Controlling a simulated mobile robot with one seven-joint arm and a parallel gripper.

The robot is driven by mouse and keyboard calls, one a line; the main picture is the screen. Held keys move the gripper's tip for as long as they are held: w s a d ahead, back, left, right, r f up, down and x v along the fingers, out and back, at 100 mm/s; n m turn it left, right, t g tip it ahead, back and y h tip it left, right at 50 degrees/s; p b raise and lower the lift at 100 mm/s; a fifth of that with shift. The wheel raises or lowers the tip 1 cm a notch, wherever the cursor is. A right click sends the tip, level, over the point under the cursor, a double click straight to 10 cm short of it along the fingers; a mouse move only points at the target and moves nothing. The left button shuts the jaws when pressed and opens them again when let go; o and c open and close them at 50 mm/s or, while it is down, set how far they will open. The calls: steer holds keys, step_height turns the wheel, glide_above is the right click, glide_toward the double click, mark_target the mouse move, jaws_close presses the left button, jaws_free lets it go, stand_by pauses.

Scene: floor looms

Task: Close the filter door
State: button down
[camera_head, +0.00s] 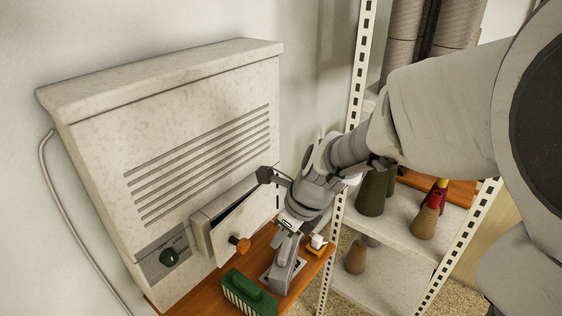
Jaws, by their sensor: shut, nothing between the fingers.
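The filter door (226,232) is a pale speckled panel low on the front of a large pale housing (95,140). It stands partly open, tilted out at the top, with a dark gap behind its upper edge. An orange-brown knob (239,244) sticks out of its lower front. My gripper (280,280) is shut and empty, pointing down just right of the door and knob, close over the wooden shelf. It appears apart from the door. My wrist covers part of the area at the door's right end.
A green brush (248,294) and a small white-and-orange item (317,244) sit on the wooden shelf (211,287) beside my gripper. A metal rack (349,130) with cones (424,222) stands at right.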

mark_target(243, 245)
steer(key=w+a+f+b, duration=0.3)
steer(key=a+f, duration=0.3)
steer(key=f, duration=0.1)
steer(key=shift+w+f, duration=0.2)
steer(key=shift+w, duration=0.05)
steer(key=shift+w+a+r+m+p, duration=0.1)
steer(key=shift+a+r+m+p, duration=0.1)
steer(key=shift+a+p, duration=0.3)
steer(key=shift+w+a+r+m+p, duration=0.1)
steer(key=shift+a+m+p, duration=0.15)
steer(key=shift+p, duration=0.35)
steer(key=shift+w+a+f+m+p, duration=0.1)
steer(key=shift+a+m+p, duration=0.15)
steer(key=shift+a+p, duration=0.35)
steer(key=shift+f, duration=0.2)
steer(key=shift+d, duration=0.15)
